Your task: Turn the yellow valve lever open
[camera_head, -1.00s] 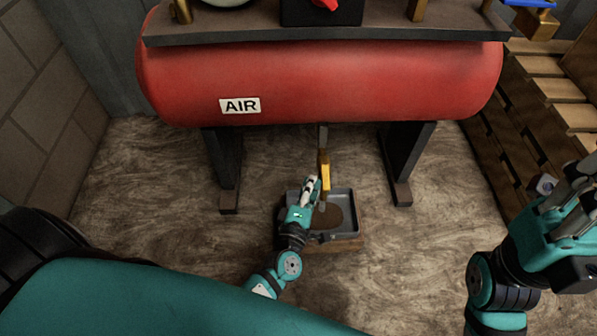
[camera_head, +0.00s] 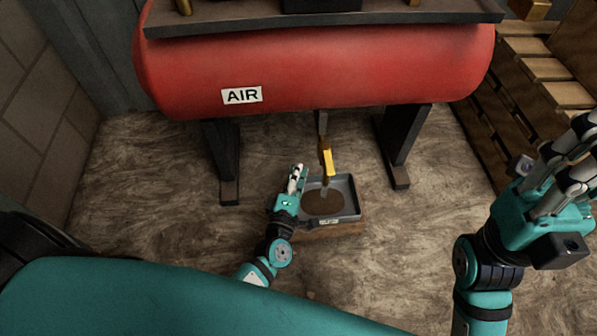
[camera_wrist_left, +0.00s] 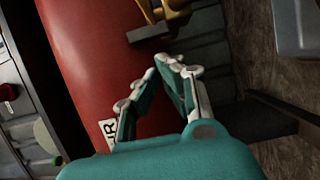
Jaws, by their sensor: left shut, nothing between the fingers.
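The yellow valve lever (camera_head: 328,162) hangs below the red air tank, on a brass valve above a grey tray (camera_head: 345,212). In the left wrist view, brass-yellow valve parts (camera_wrist_left: 174,12) show at the top edge, beyond the fingertips. My left gripper (camera_head: 297,172) is to the left of the lever, apart from it. In the left wrist view its fingertips (camera_wrist_left: 178,64) come close together with nothing held. My right gripper (camera_head: 585,145) is at the right edge, far from the valve, its fingers spread and empty.
The red tank (camera_head: 320,75) marked AIR stands on dark legs (camera_head: 223,160) either side of the valve. The tray rests on a wooden block (camera_head: 335,229). Wooden pallets (camera_head: 500,110) stand at the right, a block wall (camera_head: 45,90) at the left. Floor between is bare.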

